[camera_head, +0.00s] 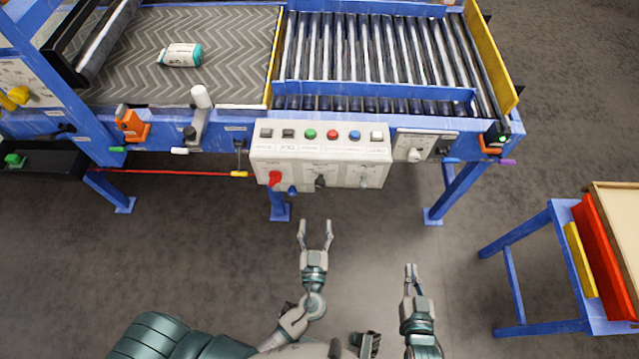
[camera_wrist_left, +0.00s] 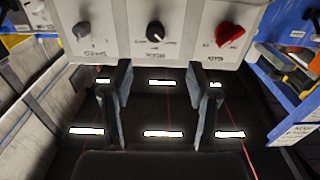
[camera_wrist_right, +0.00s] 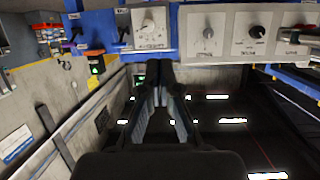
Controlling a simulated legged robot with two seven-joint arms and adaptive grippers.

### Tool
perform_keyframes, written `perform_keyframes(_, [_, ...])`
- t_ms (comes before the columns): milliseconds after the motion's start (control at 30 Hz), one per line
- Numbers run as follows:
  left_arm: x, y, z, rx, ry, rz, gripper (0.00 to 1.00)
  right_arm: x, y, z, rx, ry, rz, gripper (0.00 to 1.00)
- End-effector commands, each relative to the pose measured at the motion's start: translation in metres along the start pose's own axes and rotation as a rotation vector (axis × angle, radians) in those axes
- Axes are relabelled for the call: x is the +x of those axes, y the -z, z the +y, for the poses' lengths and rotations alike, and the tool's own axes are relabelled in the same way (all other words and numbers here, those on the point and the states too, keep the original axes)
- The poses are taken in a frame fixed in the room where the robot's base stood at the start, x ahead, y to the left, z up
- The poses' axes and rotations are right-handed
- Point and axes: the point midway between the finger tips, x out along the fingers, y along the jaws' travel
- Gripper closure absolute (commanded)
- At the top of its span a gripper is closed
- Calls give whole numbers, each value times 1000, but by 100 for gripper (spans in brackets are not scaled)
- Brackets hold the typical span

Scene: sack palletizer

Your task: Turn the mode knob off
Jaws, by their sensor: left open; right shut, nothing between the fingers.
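A white control box (camera_head: 320,168) hangs on the conveyor's front. Its lower row has a red knob (camera_head: 275,177), a black pointer knob (camera_head: 320,181) and a small grey knob (camera_head: 364,182); labels are too small to tell which is the mode knob. The left wrist view shows the black knob (camera_wrist_left: 155,31) centred beyond the fingers, the red knob (camera_wrist_left: 228,34) right and the grey knob (camera_wrist_left: 81,30) left. My left gripper (camera_head: 315,223) is open and empty, apart from the box. My right gripper (camera_head: 411,267) is shut and empty, farther back to the right.
A separate panel (camera_head: 402,145) with a white knob (camera_head: 415,155) sits right of the box. Buttons line the box's top. A blue support leg (camera_head: 279,205) stands below it. A blue stand (camera_head: 515,275) is at right. The floor before the box is clear.

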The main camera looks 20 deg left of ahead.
Motion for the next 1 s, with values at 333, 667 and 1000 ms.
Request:
perform_keyframes(333, [86,2,-2,-4,0,1,40,-9,-22,2,-8,-12,-158,100])
perform_keyframes(667, [136,-1,-1,-1,-1,-3,40,-15,-35,5,-7,-17,-238,100])
perform_keyframes(1000, [142,-2,1,0,-2,-4,40,-15,-38,6,-8,-17,-248,100])
